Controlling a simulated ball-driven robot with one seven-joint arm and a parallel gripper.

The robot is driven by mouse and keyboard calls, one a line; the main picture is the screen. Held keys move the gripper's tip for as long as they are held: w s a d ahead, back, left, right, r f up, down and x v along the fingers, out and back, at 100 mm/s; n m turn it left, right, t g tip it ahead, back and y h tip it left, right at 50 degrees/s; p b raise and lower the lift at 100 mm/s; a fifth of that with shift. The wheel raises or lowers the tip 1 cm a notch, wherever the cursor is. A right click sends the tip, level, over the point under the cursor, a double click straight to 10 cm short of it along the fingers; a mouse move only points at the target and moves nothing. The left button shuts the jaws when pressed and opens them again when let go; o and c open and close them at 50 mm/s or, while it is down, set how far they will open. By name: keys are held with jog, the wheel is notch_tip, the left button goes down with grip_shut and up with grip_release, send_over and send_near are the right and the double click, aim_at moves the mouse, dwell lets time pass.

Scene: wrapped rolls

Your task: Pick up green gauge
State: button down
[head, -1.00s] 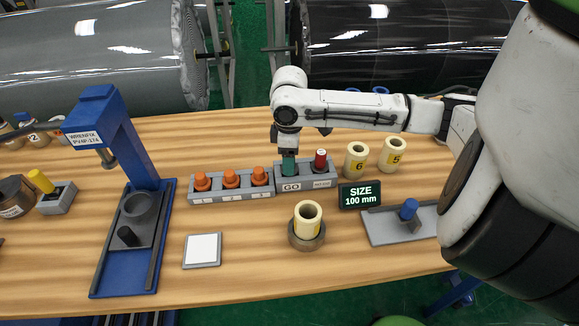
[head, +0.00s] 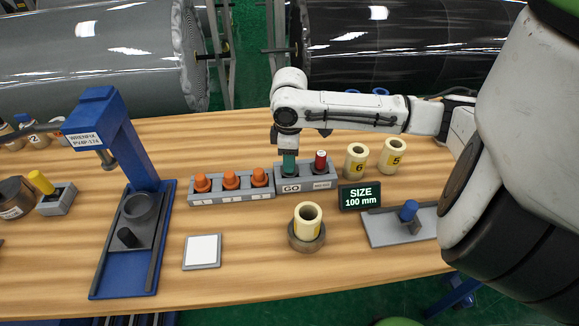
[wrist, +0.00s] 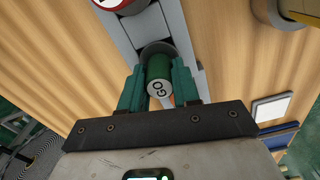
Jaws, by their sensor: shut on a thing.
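The green gauge (wrist: 159,72) shows in the wrist view as a green cylinder with a pale end marked GO. My gripper (wrist: 160,88) has its green fingers on both sides of it, shut on it. In the head view my gripper (head: 289,163) points down over the GO slot of the grey gauge holder (head: 291,187). The gauge itself is mostly hidden there by the fingers. In the wrist view the gauge's far end is at the holder's round socket; I cannot tell whether it is still seated.
A red gauge (head: 320,160) stands right beside my gripper in the same holder. Orange-topped plugs (head: 231,178) stand in a rack to the left. Cream rolls (head: 355,160) stand to the right. A size display (head: 360,195) is in front.

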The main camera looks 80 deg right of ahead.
jog(key=shift+r, duration=0.15)
jog(key=shift+r, duration=0.6)
jog(key=s+a+r+p, duration=0.7)
jog(key=s+a+r, duration=0.1)
jog(key=s+r, duration=0.3)
jog(key=shift+r, duration=0.4)
jog(key=shift+a+p, duration=0.2)
jog(key=shift+p, duration=0.25)
jog(key=shift+f, duration=0.1)
